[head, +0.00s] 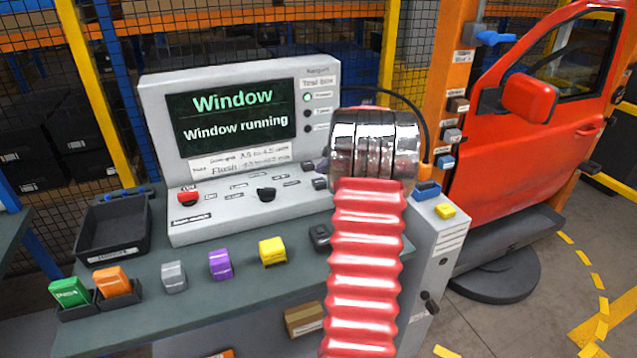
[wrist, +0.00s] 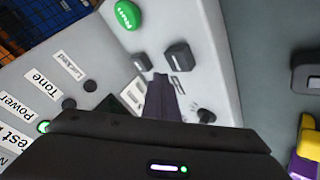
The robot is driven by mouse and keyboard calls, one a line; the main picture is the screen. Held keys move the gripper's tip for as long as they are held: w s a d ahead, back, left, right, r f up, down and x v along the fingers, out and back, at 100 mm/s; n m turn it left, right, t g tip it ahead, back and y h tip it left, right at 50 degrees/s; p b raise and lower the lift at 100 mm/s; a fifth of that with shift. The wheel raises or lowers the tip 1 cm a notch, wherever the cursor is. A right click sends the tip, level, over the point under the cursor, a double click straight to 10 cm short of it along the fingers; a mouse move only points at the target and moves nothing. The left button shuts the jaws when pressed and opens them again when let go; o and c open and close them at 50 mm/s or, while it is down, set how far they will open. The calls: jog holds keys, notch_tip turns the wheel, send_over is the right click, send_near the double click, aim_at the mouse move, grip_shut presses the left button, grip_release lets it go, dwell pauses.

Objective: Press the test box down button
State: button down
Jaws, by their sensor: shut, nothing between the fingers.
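The grey test box (head: 160,110) stands on the bench in the head view; its screen (head: 235,113) reads "Window" and "Window running". My gripper (wrist: 161,82) is shut and empty in the wrist view, its dark fingers over the box's sloping panel. Two dark buttons lie by the fingertips: one up-right (wrist: 178,56), one up-left (wrist: 141,62). Their markings are too small to read, so I cannot tell which is down. I cannot tell whether the fingertips touch the panel. A green Run button (wrist: 127,14) is further up. In the head view my arm hides the panel's right end.
A red button (head: 188,196) and black knob (head: 266,194) are on the panel. A black tray (head: 112,228) and green (head: 69,291), orange (head: 112,281), grey (head: 174,275), purple (head: 221,264) and yellow (head: 272,251) blocks are on the bench. A red door (head: 520,150) stands right.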

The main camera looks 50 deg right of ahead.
jog(key=shift+r, duration=1.9)
notch_tip(320, 180, up, 8)
send_over(322, 183)
dwell(0.3)
